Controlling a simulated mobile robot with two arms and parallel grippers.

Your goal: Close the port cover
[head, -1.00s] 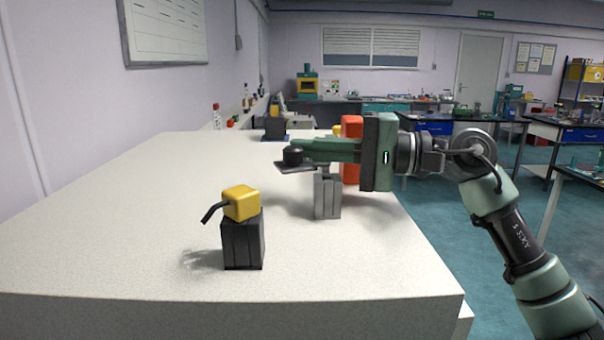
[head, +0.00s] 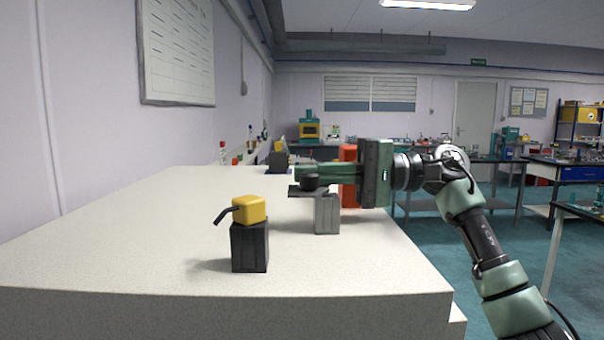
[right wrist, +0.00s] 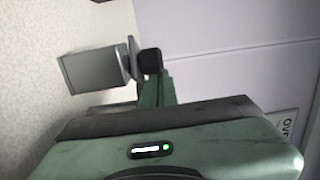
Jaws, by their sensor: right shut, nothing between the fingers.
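The port cover is a dark flat plate (head: 298,191) with a round black knob (head: 310,182). It lies about level at the top of a grey block (head: 327,215) and sticks out past the block's left side. My right gripper (head: 300,171) is shut and empty, its green fingers pointing left just behind the knob. In the right wrist view the knob (right wrist: 150,61) is at the fingertips, and the block (right wrist: 92,68) is to the left. I cannot tell whether the fingers touch the knob. My left gripper is not in view.
A black block (head: 249,247) with a yellow top (head: 249,209) and a bent dark lever stands nearer on the pale bench (head: 120,240). An orange-red object (head: 348,157) is behind my right gripper. The bench's left side is clear.

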